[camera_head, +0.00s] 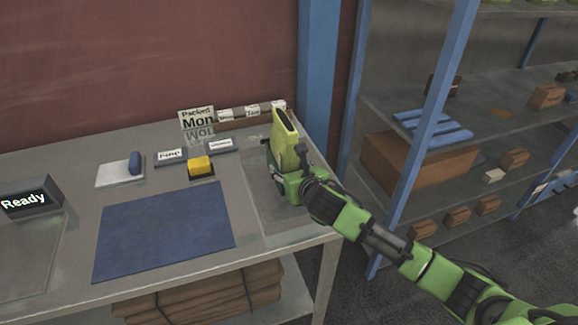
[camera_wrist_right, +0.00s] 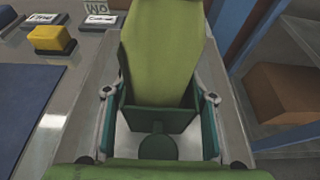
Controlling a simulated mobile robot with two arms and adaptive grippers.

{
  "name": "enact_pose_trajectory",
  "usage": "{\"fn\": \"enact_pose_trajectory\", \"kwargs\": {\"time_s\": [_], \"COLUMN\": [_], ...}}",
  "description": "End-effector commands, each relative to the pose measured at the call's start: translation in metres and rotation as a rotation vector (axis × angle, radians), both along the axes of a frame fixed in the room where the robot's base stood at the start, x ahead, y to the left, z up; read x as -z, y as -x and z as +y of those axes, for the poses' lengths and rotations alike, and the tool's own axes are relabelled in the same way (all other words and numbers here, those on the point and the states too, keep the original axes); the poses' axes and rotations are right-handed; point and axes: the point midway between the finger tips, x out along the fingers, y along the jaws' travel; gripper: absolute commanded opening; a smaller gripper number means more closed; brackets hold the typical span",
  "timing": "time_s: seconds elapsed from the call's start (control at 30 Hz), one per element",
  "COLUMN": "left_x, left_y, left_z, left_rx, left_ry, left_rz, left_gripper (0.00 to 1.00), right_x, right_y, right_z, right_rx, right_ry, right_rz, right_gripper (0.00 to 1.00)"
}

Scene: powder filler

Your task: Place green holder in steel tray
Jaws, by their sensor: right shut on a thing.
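The green holder (camera_head: 287,143) stands roughly upright in my right gripper (camera_head: 279,172), over the right end of the table. In the right wrist view, the tall light green body of the holder (camera_wrist_right: 163,55) sits between the two fingers, with a dark green part at its lower end. My right gripper is shut on it. The steel tray (camera_head: 268,216) appears as a shallow metal area at the table's right end, below and around the gripper. Whether the holder touches the tray is hidden by the gripper. My left gripper is not in view.
A blue mat (camera_head: 165,230) lies left of the tray. A yellow block (camera_head: 200,165), small label stands (camera_head: 170,156) and a "Mon" sign (camera_head: 198,122) stand behind it. A "Ready" display (camera_head: 30,198) is at far left. A blue post (camera_head: 318,80) and shelf rack (camera_head: 425,120) are close on the right.

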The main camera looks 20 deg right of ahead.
Motion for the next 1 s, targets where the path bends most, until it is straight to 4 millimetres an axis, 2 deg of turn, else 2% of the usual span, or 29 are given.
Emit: {"fn": "enact_pose_trajectory", "kwargs": {"time_s": [0.3, 0.33, 0.4, 0.8, 1.0], "left_x": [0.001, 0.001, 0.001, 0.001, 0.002], "left_y": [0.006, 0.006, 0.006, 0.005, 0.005], "left_z": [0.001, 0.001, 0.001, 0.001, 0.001], "left_rx": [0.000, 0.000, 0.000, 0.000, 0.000], "left_ry": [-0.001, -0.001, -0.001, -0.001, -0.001], "left_rz": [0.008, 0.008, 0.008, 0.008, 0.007], "left_gripper": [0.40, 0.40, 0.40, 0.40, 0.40], "right_x": [0.002, 0.003, 0.002, -0.002, -0.010], "right_y": [0.000, 0.000, 0.000, 0.001, 0.023], "right_z": [0.000, 0.000, 0.000, 0.000, -0.001], "right_rx": [0.000, 0.000, 0.000, 0.000, -0.002], "right_ry": [0.002, 0.002, 0.002, 0.000, 0.002], "right_rz": [-0.002, -0.001, -0.001, -0.001, -0.001], "right_gripper": [0.29, 0.57, 0.68, 0.68, 0.68]}}
